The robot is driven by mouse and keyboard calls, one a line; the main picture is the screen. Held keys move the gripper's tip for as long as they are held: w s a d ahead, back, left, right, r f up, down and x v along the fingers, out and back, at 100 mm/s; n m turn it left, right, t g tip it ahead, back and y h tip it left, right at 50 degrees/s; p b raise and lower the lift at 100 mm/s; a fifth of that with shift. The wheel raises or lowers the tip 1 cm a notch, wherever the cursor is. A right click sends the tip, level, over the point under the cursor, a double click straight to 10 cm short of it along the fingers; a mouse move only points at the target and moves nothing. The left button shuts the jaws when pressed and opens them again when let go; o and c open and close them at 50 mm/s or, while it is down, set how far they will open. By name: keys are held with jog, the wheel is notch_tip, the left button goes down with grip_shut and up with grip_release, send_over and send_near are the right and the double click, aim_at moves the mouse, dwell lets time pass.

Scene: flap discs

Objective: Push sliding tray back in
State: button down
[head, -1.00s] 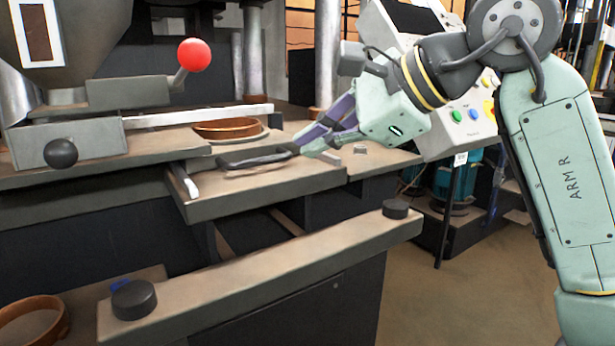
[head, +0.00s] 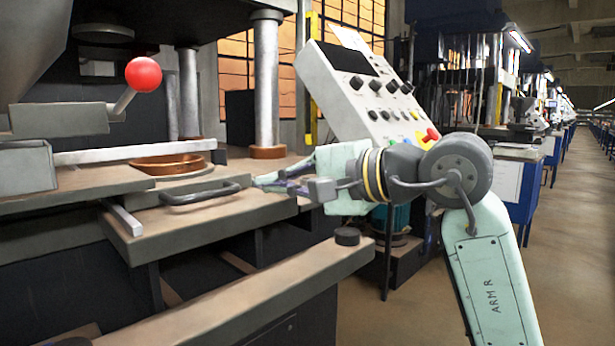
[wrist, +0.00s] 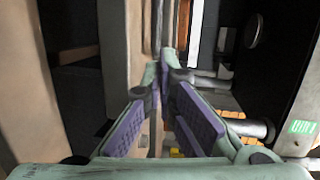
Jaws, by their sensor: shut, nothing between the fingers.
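The sliding tray (head: 188,182) is a flat plate at the press, with a brown ring (head: 168,163) on top. Its dark loop handle (head: 200,193) faces the front, above the grey ledge (head: 215,222). My gripper (head: 256,182) comes from the right, with its fingertips close to the handle's right end. I cannot tell whether they touch it. In the wrist view, the purple-padded fingers (wrist: 162,62) meet at the tips, with nothing held between them. The tray's far part is hidden by the press parts.
A red ball knob (head: 143,74) on a lever stands above the tray at left. A control panel (head: 365,90) with knobs and buttons stands behind my arm. A lower front beam (head: 230,300) carries a black round knob (head: 347,236). Open floor (head: 560,220) lies to the right.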

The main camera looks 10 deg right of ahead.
aim_at(237, 185)
jog(key=shift+p+x, duration=0.3)
jog(key=shift+x, duration=2.4)
jog(key=w+a+p, duration=0.1)
jog(key=w+a, duration=0.3)
jog(key=w, duration=0.1)
jog(key=w+a+p, duration=0.1)
jog(key=w+a, duration=0.2)
jog(key=w, duration=0.2)
jog(key=w+a+p, duration=0.1)
jog(key=w+a, duration=0.3)
jog(key=w, duration=0.2)
jog(key=shift+a, duration=0.3)
